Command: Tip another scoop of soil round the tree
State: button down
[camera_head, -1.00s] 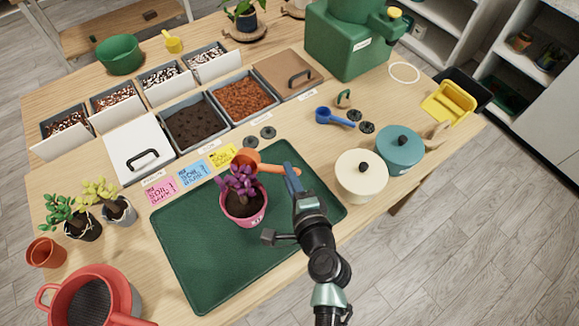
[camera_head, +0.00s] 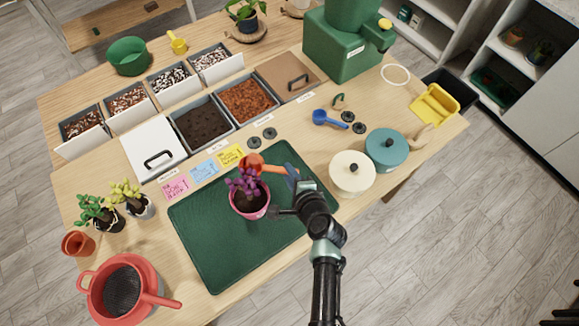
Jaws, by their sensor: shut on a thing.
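The small purple-leaved tree (camera_head: 247,182) stands in a pink pot (camera_head: 249,209) on the dark green mat (camera_head: 225,257), with dark soil around its stem. My gripper (camera_head: 288,176) is to the right of the tree and shut on the orange scoop (camera_head: 253,163). The scoop's bowl is just above and behind the purple leaves, over the pot's far side. It looks tilted, but I cannot tell whether soil is in it. An open bin of dark soil (camera_head: 203,122) stands behind the mat. Leaves hide part of the pot's far rim.
A bin of reddish-brown bark (camera_head: 246,99) is beside the soil bin. A cream lidded pot (camera_head: 352,173) and a teal lidded pot (camera_head: 386,149) stand right of my gripper. A red sieve (camera_head: 122,289) is at front left. The mat's front is clear.

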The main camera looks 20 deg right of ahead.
jog(key=shift+w+d+r+m+g+y+p, duration=0.15)
jog(key=shift+r+g+p, duration=0.3)
jog(key=shift+p, duration=0.8)
jog(key=shift+w+a+r+m+g+y+p, duration=0.15)
jog(key=shift+g+p, duration=0.5)
jog(key=shift+p, duration=0.55)
jog(key=shift+w+d+g+y+p, duration=0.25)
jog(key=shift+g+p, duration=0.35)
jog(key=shift+p, duration=0.35)
jog(key=shift+m+g+p, duration=0.3)
jog(key=shift+g+p, duration=0.05)
jog(key=shift+g, duration=0.15)
jog(key=shift+w+f+g+y, duration=0.1)
jog(key=shift+f+g+y, duration=0.05)
jog(key=shift+g+y, duration=0.45)
jog(key=shift+m+g+y+b, duration=0.25)
jog(key=shift+m+g+b, duration=0.15)
jog(key=shift+g+b, duration=0.3)
